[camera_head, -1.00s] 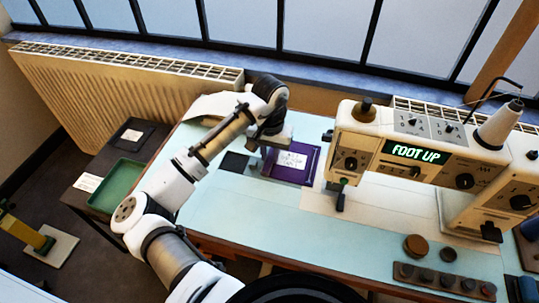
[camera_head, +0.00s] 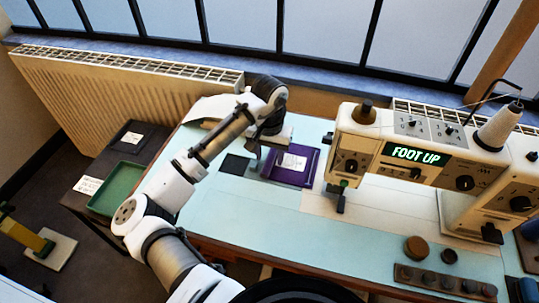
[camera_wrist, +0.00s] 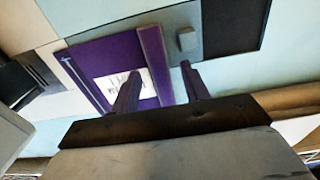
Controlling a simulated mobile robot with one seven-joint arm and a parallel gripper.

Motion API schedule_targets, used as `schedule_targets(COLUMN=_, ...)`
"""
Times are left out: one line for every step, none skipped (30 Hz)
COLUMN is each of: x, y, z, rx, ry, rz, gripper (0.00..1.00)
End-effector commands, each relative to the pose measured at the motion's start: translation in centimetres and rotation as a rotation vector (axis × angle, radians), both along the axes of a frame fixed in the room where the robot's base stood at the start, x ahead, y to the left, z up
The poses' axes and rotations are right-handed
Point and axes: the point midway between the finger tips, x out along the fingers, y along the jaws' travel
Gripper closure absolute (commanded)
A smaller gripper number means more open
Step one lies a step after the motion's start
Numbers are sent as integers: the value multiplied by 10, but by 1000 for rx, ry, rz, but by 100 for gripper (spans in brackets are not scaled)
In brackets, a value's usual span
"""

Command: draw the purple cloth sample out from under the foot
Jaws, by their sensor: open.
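The purple cloth sample (camera_head: 310,157) lies flat on the pale blue table, left of the sewing machine's foot (camera_head: 340,198) and apart from it. It bears a white label with dark writing. In the wrist view the purple cloth sample (camera_wrist: 92,50) has a raised purple strip along its near right side. My gripper (camera_wrist: 160,70) is open, with one finger on each side of that strip in the picture; I cannot tell whether they touch it. In the head view my gripper (camera_head: 258,152) is at the sample's left edge, its fingertips partly hidden.
The sewing machine (camera_head: 420,140) stands to the right; its display reads FOOT UP. A dark square (camera_head: 235,165) lies left of the sample. A green tray (camera_head: 117,187) sits on the dark side table. The table in front of the sample is clear.

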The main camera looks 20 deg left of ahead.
Motion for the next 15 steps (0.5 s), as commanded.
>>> schedule_targets(x=0, y=0, z=6, rx=1, ry=-2, rz=-1, gripper=54)
schedule_targets(x=1, y=0, z=10, rx=1, ry=-2, rz=-1, gripper=54)
schedule_targets(x=1, y=0, z=17, rx=1, ry=-4, rz=-1, gripper=54)
schedule_targets(x=0, y=0, z=23, rx=2, ry=-3, rz=-2, gripper=54)
schedule_targets(x=1, y=0, z=30, rx=1, ry=-4, rz=-2, gripper=54)
schedule_targets(x=1, y=-1, z=39, rx=1, ry=-3, rz=-3, gripper=54)
schedule_targets(x=1, y=-1, z=46, rx=1, ry=-4, rz=-3, gripper=54)
schedule_targets(x=1, y=0, z=54, rx=2, ry=-4, rz=-2, gripper=54)
schedule_targets(x=1, y=1, z=66, rx=5, ry=-4, rz=-1, gripper=54)
schedule_targets(x=1, y=1, z=73, rx=5, ry=-4, rz=-1, gripper=54)
schedule_targets(x=1, y=0, z=80, rx=6, ry=-4, rz=-2, gripper=54)
schedule_targets(x=0, y=1, z=88, rx=6, ry=-2, rz=-2, gripper=54)
schedule_targets(x=0, y=1, z=94, rx=7, ry=-3, rz=-1, gripper=54)
schedule_targets(x=0, y=1, z=99, rx=6, ry=-2, rz=-1, gripper=54)
schedule_targets(x=0, y=0, z=106, rx=6, ry=-2, rz=-1, gripper=54)
